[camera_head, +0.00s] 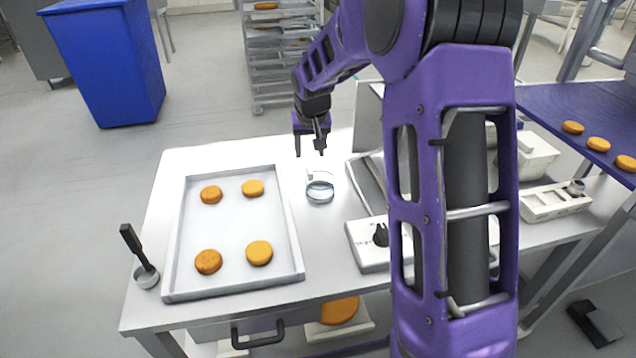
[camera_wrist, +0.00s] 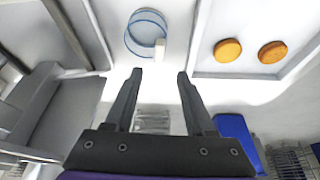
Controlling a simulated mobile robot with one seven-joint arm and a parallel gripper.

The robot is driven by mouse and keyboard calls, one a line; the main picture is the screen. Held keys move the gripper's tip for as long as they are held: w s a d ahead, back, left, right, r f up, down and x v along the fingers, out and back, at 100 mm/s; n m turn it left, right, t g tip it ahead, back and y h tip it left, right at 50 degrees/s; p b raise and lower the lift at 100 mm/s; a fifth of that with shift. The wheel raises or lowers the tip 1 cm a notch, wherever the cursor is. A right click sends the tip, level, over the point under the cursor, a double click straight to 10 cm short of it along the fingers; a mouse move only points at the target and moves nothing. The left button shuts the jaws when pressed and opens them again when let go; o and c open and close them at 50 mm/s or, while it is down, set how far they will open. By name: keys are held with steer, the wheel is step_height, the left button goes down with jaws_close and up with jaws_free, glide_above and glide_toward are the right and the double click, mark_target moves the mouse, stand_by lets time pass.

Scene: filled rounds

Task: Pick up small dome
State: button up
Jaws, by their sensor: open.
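The small dome (camera_head: 320,188) is a clear, bluish glass piece with a small white part on it. It sits on the white table (camera_head: 240,318), just right of the tray. In the wrist view the dome (camera_wrist: 133,38) shows as a blue-rimmed ring near the top, beyond my fingertips. My gripper (camera_head: 310,150) is open and empty. It hangs above the far part of the table, behind the dome and apart from it. In the wrist view the two fingers of my gripper (camera_wrist: 159,75) stand apart with nothing between them.
A metal tray (camera_head: 293,240) with several orange-brown rounds lies left of the dome. A black-handled tool (camera_head: 138,250) stands at the table's left. A white device (camera_head: 368,250) with a black knob is close on the right. A blue conveyor (camera_head: 560,105) carries more rounds.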

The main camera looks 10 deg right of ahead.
mark_target(310, 170)
steer(key=x, duration=0.3)
steer(key=shift+f, duration=0.1)
steer(key=x, duration=0.4)
steer(key=shift+s+d+f+b, duration=0.1)
steer(key=shift+s+f+b, duration=0.1)
steer(key=shift+b, duration=0.1)
steer(key=shift+w+f, duration=0.25)
steer(key=shift+f, duration=0.2)
jaws_close()
stand_by(0.6)
